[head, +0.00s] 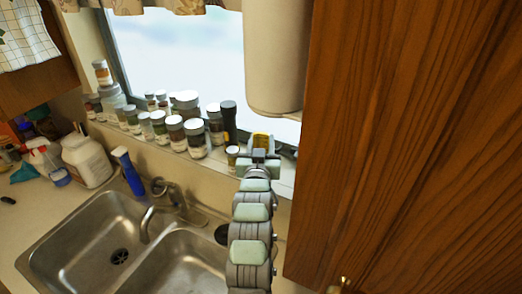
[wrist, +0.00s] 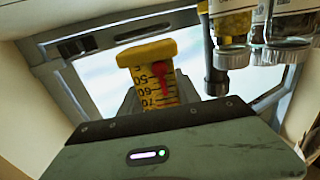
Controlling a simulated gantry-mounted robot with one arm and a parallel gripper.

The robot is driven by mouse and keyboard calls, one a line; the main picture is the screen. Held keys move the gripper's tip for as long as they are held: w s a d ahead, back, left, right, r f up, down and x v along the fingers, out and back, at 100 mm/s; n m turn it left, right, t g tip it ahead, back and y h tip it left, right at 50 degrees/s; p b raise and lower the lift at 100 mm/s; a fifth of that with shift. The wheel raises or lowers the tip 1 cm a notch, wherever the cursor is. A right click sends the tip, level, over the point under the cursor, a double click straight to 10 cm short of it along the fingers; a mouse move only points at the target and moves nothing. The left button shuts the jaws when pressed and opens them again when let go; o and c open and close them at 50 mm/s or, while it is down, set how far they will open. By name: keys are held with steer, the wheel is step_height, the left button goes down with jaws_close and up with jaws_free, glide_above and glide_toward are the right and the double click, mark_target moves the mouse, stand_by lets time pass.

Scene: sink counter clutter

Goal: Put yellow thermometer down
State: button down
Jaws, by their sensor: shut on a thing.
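The yellow thermometer (wrist: 148,54) has black scale numbers and a red pointer. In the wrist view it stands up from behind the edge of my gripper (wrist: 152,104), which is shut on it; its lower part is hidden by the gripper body. In the head view a small part of the yellow thermometer (head: 262,140) shows just past my gripper (head: 259,154), at the window sill (head: 284,176). I cannot tell whether the thermometer touches the sill.
Several jars (head: 195,138) crowd the sill left of my gripper, with a dark flashlight-like cylinder (head: 229,120) close by. A white cylinder (head: 275,60) hangs above. A wooden cabinet (head: 400,150) fills the right side. The double sink (head: 95,245) lies below.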

steer(key=shift+f+p, duration=0.55)
steer(key=shift+f, duration=1.7)
steer(key=shift+f, duration=0.2)
steer(key=c, duration=0.9)
jaws_free()
steer(key=shift+o, duration=0.2)
steer(key=shift+s+r, duration=0.1)
steer(key=shift+r, duration=0.1)
steer(key=s+b, duration=0.3)
steer(key=s, duration=0.8)
steer(key=shift+a, duration=0.25)
steer(key=shift+o, duration=0.5)
steer(key=shift+s, duration=0.4)
